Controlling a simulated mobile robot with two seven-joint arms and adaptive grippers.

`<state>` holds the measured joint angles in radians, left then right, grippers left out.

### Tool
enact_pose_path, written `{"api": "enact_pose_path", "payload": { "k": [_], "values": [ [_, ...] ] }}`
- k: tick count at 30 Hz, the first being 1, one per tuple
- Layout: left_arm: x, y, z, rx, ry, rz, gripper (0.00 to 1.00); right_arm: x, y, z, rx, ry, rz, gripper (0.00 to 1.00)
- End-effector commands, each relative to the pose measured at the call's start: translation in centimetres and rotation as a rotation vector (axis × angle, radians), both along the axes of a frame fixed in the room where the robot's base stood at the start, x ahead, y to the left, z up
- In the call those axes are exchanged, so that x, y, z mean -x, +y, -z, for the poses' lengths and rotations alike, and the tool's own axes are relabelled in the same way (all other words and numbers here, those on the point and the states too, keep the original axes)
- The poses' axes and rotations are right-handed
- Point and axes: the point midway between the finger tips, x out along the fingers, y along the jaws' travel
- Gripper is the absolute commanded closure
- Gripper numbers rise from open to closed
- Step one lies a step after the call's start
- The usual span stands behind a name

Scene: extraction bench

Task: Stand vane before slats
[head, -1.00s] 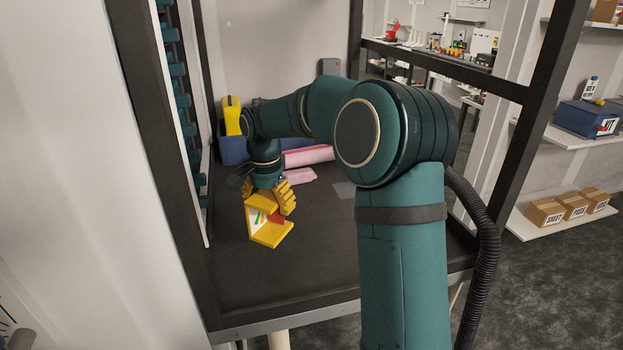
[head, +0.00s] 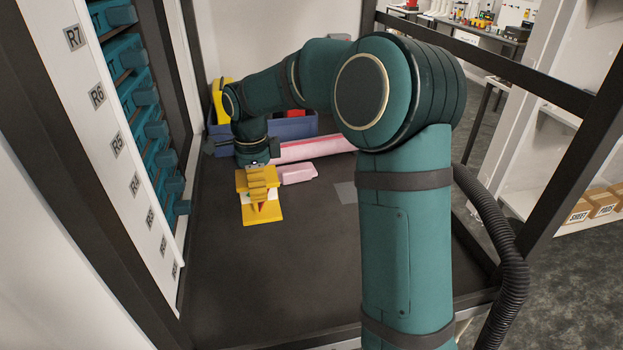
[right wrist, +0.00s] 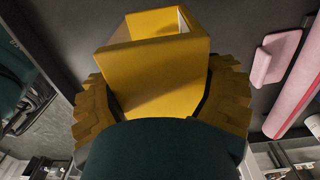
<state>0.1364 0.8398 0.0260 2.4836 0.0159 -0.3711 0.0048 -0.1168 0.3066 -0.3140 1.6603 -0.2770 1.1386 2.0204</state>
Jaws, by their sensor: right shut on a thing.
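The vane is a yellow angled piece (head: 250,218) with a flat lower plate, an upright part and white and red marks. My right gripper (head: 262,184), with yellow ribbed fingers, is shut on its upright part from above. In the right wrist view the vane (right wrist: 155,62) sits between the two fingers as an open-topped yellow shape. The vane looks upright over the dark bench; I cannot tell whether its plate touches. The teal slats (head: 147,110) are stacked in a rack at the left, apart from the vane. My left gripper is not in view.
A white strip (head: 117,146) labelled R7 and downward edges the rack. Behind the gripper are a blue bin (head: 292,128), a pink roll (head: 315,147) and a pink block (head: 298,174). A grey patch (head: 345,192) lies on the bench (head: 280,275). The front of the bench is clear.

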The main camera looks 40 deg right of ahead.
Motion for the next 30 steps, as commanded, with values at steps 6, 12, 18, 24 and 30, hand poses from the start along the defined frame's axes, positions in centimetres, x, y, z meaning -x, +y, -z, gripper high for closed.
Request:
{"api": "enact_pose_path", "payload": {
  "k": [6, 12, 18, 24, 30],
  "values": [
    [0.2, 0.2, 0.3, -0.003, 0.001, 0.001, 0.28, 0.0, 0.2, 1.6, 0.000, 0.004, 0.032, 0.68],
    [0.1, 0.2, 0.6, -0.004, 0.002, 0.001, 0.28, 0.0, 0.2, 4.5, 0.000, 0.002, 0.032, 0.68],
    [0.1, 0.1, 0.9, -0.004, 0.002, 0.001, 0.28, 0.0, 0.2, 6.4, 0.000, 0.002, 0.031, 0.68],
    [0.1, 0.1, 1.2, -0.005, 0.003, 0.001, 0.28, 0.0, 0.2, 9.4, -0.001, 0.002, 0.030, 0.68],
    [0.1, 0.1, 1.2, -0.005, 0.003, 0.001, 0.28, 0.0, 0.2, 10.0, -0.001, 0.000, 0.030, 0.68]
  ]
}}
